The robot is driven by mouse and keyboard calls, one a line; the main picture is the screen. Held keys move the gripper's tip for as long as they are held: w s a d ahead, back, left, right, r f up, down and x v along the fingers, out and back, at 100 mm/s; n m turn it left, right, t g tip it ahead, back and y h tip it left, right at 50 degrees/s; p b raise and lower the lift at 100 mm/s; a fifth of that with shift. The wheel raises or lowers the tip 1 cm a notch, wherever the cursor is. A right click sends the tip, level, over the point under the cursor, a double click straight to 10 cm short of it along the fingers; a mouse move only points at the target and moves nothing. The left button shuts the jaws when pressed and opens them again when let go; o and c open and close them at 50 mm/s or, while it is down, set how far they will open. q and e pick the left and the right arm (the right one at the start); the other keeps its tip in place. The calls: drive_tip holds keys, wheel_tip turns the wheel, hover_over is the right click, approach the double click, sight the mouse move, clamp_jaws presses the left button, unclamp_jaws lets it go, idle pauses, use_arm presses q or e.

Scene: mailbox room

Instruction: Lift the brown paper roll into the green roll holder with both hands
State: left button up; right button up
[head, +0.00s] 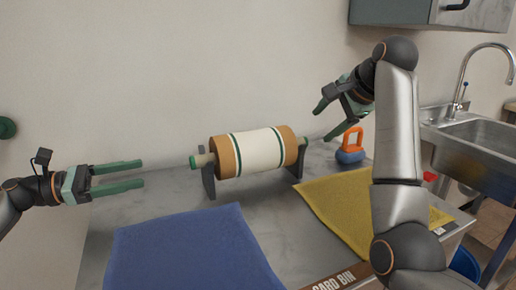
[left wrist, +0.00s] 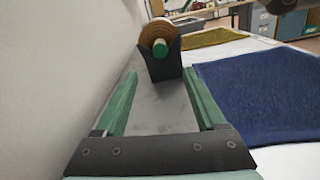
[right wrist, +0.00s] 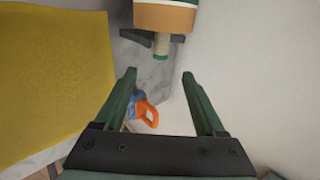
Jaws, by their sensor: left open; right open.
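The brown paper roll (head: 227,157) has a wide white band with green stripes. It lies level between the dark uprights of the roll holder (head: 208,183), its spindle ends with green tips resting at the uprights. The holder looks dark grey rather than green. In the left wrist view the roll's end (left wrist: 157,33) sits in the holder's upright (left wrist: 164,66). My left gripper (head: 142,174) is open and empty, left of the roll and apart from it. My right gripper (head: 322,120) is open and empty, above and right of the roll; the roll's end (right wrist: 165,18) shows beyond its fingers.
A blue cloth (head: 190,250) and a yellow cloth (head: 345,207) lie in front on the grey table (head: 105,212). A blue object with an orange handle (head: 351,145) stands right of the roll. The wall is close behind. A sink (head: 480,140) is at the right.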

sight(191, 164)
use_arm(q)
drive_tip(key=shift+w, duration=0.1)
use_arm(e)
drive_tip(key=shift+s+a+r, duration=0.1)
use_arm(q)
drive_tip(key=x, duration=1.2)
drive_tip(key=shift+d+r, duration=0.1)
drive_tip(key=shift+d, duration=0.1)
use_arm(e)
drive_tip(key=x, duration=1.2)
drive_tip(key=shift+f, duration=0.25)
use_arm(q)
drive_tip(key=shift+c, duration=0.4)
use_arm(e)
drive_tip(key=shift+c, duration=0.4)
use_arm(q)
clamp_jaws()
use_arm(e)
clamp_jaws()
use_arm(q)
drive_tip(key=shift+r, duration=0.2)
use_arm(e)
drive_tip(key=shift+r, duration=0.2)
